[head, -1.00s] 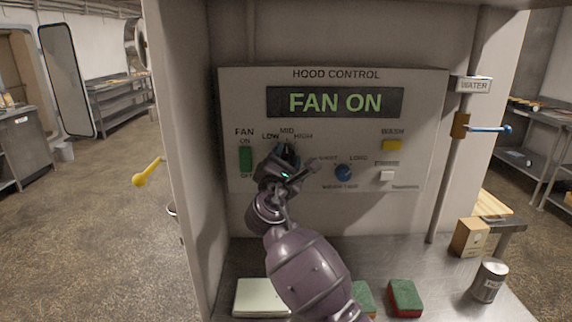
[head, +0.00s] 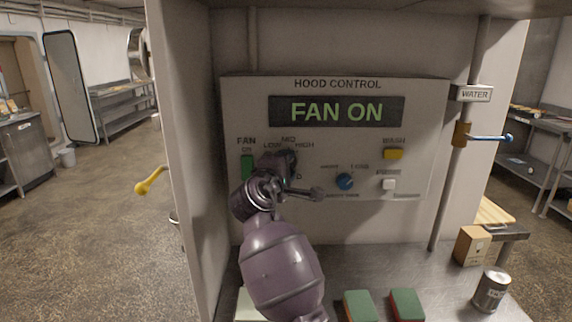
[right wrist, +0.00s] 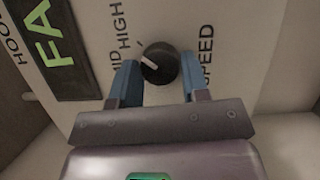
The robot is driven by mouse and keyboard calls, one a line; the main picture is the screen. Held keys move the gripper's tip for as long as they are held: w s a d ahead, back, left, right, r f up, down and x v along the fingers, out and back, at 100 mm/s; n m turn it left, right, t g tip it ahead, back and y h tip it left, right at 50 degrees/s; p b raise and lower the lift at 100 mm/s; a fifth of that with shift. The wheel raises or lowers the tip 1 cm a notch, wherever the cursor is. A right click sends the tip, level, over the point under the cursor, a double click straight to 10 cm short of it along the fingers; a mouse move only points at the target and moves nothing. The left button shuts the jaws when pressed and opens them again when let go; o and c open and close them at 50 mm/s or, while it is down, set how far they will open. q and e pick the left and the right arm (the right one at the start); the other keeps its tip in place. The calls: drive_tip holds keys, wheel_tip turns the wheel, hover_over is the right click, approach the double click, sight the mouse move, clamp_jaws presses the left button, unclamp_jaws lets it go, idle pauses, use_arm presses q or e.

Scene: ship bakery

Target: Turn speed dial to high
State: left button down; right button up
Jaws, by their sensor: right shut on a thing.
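The speed dial (right wrist: 160,63) is a round black knob with a white pointer line, seen in the right wrist view. The pointer aims between the MID and HIGH labels. My right gripper (right wrist: 157,72) has its blue fingers on either side of the dial and is shut on it. In the head view my right gripper (head: 284,164) covers the dial below the LOW, MID and HIGH labels. The hood control panel (head: 425,110) shows FAN ON on its display (head: 337,112). My left gripper is out of view.
A green fan switch (head: 246,166) is left. Two sponges (head: 359,306) (head: 406,304) and a can (head: 491,290) stand on the steel counter below.

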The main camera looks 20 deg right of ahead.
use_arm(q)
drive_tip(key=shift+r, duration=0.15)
use_arm(e)
drive_tip(key=shift+m, duration=0.4)
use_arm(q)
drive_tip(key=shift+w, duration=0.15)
use_arm(e)
drive_tip(key=o, duration=0.9)
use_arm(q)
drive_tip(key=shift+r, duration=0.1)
